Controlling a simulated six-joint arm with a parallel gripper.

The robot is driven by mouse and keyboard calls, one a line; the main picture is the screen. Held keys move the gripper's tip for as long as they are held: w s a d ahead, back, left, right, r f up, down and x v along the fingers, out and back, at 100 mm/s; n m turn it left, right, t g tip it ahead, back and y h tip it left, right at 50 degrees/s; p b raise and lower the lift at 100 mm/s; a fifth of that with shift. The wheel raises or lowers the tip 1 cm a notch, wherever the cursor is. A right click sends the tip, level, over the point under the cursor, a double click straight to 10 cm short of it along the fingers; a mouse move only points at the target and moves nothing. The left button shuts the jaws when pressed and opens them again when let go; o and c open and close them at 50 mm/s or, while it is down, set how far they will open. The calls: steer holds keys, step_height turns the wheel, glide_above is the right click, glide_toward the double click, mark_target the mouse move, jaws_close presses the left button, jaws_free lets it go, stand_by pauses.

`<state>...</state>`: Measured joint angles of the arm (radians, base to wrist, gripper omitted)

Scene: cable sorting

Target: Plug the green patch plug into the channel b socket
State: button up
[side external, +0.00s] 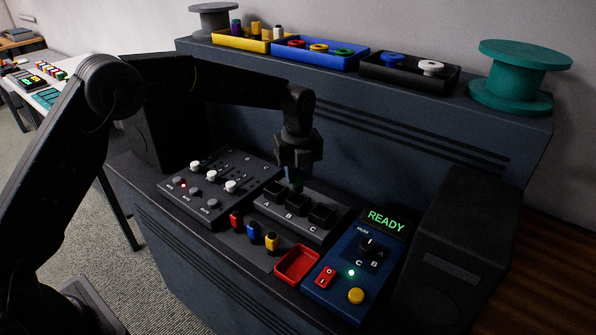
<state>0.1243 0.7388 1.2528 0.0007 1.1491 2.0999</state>
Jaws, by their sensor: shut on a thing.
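My gripper (298,168) points down over the black socket block (287,224), which is marked A, B and C. It is shut on the green patch plug (296,182), of which only a small dark green part shows below the fingers. The plug looks upright and is at the channel B socket (296,201), the middle one. I cannot tell whether its lower end is above the opening or inside it. The A socket (273,190) and the C socket (321,214) look empty.
Red (235,220), blue (253,232) and yellow (271,243) plugs stand in front of the block. A slider panel (215,190) is left, a red tray (297,264) in front. A blue control box (355,265) reading READY is right, its knob near A. Parts trays line the back shelf.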

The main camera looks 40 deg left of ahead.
mark_target(298, 189)
steer(key=shift+f, duration=0.25)
steer(key=shift+f, duration=0.4)
steer(key=shift+f, duration=2)
stand_by(0.8)
steer(key=o, duration=1)
steer(key=shift+o, duration=0.5)
steer(key=o, duration=0.4)
steer(key=shift+r, duration=0.15)
